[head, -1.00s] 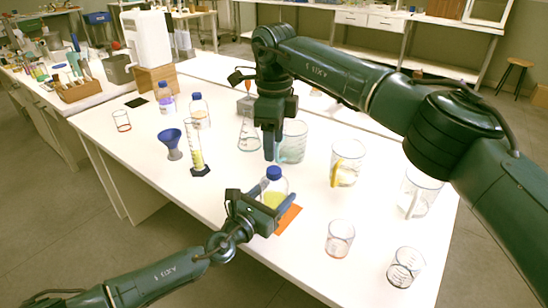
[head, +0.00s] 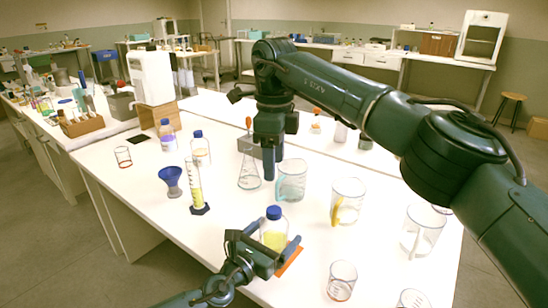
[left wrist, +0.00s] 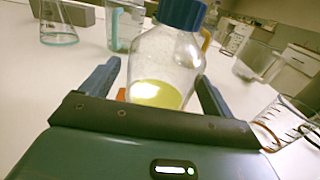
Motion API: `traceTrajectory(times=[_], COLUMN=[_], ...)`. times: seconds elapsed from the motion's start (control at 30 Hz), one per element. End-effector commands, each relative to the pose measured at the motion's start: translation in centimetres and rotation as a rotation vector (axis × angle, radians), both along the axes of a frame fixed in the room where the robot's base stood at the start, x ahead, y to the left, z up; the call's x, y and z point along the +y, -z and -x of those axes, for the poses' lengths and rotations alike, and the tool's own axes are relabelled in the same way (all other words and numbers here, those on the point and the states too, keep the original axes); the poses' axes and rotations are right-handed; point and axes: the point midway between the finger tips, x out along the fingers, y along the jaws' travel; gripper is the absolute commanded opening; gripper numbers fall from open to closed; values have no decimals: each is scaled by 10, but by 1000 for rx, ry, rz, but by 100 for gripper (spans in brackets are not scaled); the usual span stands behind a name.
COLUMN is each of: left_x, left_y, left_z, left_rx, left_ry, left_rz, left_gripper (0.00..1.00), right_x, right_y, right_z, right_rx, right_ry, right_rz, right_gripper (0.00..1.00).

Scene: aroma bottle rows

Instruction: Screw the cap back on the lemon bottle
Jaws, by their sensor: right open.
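The lemon bottle (head: 273,238) is clear with yellow liquid and stands near the front of the table. Its blue cap (head: 274,212) sits on the neck; whether it is tight cannot be seen. In the left wrist view the bottle (left wrist: 163,75) is between the fingers, its base hidden. My left gripper (head: 275,235) has one finger on each side of the bottle; contact is unclear, with a narrow gap beside the left finger. My right gripper (head: 269,178) is open, pointing down above and behind the cap, apart from it.
An orange mat (head: 289,259) shows beside the bottle. A beaker (head: 291,184) and a flask (head: 248,175) stand behind. A measuring cylinder (head: 195,190) and blue funnel (head: 170,178) are left. A jug (head: 347,202) and small beaker (head: 342,281) are right.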

Motion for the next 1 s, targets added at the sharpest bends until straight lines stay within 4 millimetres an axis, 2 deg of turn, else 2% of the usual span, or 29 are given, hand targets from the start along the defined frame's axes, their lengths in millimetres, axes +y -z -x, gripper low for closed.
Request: traceTrajectory(times=[0.23,0.37,0.8,1.0], left_x=[1,9,62,75], left_y=[0,0,1,1], left_z=[1,10,85,103], left_rx=[0,2,1,1], left_ry=[0,-1,-1,0], left_rz=[0,0,-2,-1], left_gripper=[88,88,88,88], right_x=[0,0,0,0], right_y=[0,-3,-5,-2], right_z=[0,0,0,0], right_rx=[0,0,0,0], right_ry=[0,0,0,0], right_rz=[0,0,0,0], right_gripper=[55,55,55,55])
